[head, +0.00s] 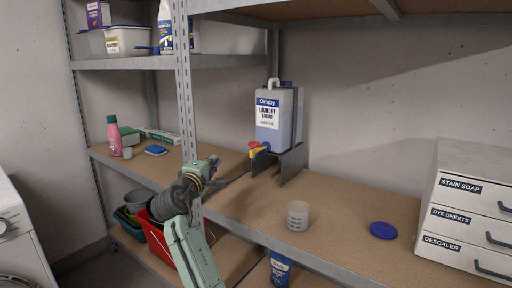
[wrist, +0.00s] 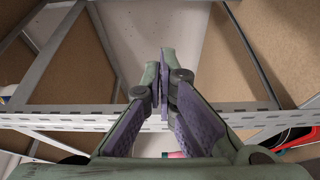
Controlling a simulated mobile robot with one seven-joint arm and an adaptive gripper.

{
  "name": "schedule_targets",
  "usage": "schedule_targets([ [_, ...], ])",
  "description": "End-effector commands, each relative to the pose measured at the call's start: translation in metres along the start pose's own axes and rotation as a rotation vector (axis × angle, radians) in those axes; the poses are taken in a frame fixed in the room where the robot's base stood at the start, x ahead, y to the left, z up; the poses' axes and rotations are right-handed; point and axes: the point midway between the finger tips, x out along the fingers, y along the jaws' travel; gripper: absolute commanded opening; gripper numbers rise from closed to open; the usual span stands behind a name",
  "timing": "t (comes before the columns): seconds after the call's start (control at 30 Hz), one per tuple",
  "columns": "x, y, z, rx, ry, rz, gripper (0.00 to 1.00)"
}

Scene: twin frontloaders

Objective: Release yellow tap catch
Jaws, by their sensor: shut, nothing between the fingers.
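The jug of laundry liquid (head: 278,120) stands upright on a grey stand (head: 291,164) on the middle shelf in the head view. Its yellow tap (head: 259,152), with a red part (head: 254,144) on top, sticks out at the jug's lower left front. My gripper (head: 214,162) is to the left of the tap, beside the shelf post and apart from the tap. In the wrist view my gripper (wrist: 165,60) is shut and empty, with its fingertips together. Neither the tap nor the jug can be made out in the wrist view. The catch is too small to tell.
A metal shelf post (head: 184,90) stands close to my gripper. A clear measuring cup (head: 298,215) and a blue lid (head: 383,230) lie right of the stand. White drawers (head: 470,215) stand at far right. A pink bottle (head: 114,136) is at far left.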

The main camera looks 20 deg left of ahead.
Motion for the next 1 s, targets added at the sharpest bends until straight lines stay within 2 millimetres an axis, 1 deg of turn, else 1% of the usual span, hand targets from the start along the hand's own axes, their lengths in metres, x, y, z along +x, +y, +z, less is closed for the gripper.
schedule_targets([
  [0.03,0.004,-0.002,0.006,-0.022,-0.023,-0.011,0.0],
  [0.1,0.008,-0.005,0.011,-0.04,-0.043,-0.02,0.0],
  [0.17,0.009,-0.006,0.014,-0.048,-0.051,-0.024,0.0],
  [0.47,0.009,-0.006,0.014,-0.047,-0.051,-0.024,0.0],
  [0.57,0.014,-0.005,0.014,-0.046,-0.051,-0.024,0.0],
  [0.67,0.025,-0.004,0.015,-0.047,-0.052,-0.024,0.0],
  [0.9,0.07,-0.004,0.017,-0.047,-0.052,-0.025,0.0],
  [1.0,0.086,-0.004,0.018,-0.047,-0.051,-0.025,0.0],
])
